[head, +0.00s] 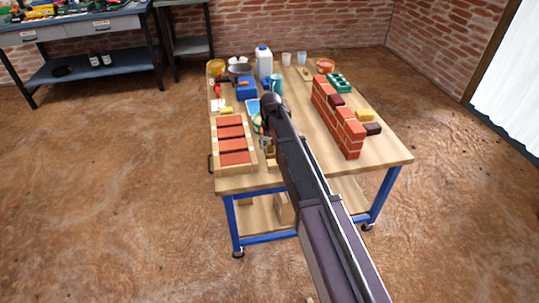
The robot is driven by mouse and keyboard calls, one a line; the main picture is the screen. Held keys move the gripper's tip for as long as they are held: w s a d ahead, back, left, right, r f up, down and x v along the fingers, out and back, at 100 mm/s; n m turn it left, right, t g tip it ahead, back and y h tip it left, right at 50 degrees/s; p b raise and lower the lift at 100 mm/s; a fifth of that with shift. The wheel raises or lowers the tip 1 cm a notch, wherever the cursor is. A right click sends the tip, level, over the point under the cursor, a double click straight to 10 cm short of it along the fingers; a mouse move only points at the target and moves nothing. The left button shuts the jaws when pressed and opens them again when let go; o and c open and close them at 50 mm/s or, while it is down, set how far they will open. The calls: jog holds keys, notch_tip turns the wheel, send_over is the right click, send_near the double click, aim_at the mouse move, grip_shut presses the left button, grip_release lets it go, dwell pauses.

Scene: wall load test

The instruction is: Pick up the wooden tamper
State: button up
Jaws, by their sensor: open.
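My arm reaches over the work table from the lower right, and its dark far joint is above the middle of the table. My gripper (266,143) is small and partly hidden beside the arm, low over the table, right of the brick tray. It is open. A small light-wood piece (271,152) shows at the gripper, partly covered by the arm; it may be the wooden tamper, but its shape is unclear. I cannot tell whether the gripper touches it. Another small wooden-coloured item (305,74) lies at the back of the table.
A wooden tray (215,147) with several red bricks stands at the left front. A stepped brick wall (337,115) stands on the right. The right front tabletop is clear.

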jog(key=shift+f+b, duration=0.35)
jog(key=shift+f, duration=0.25)
grip_shut()
dwell(0.3)
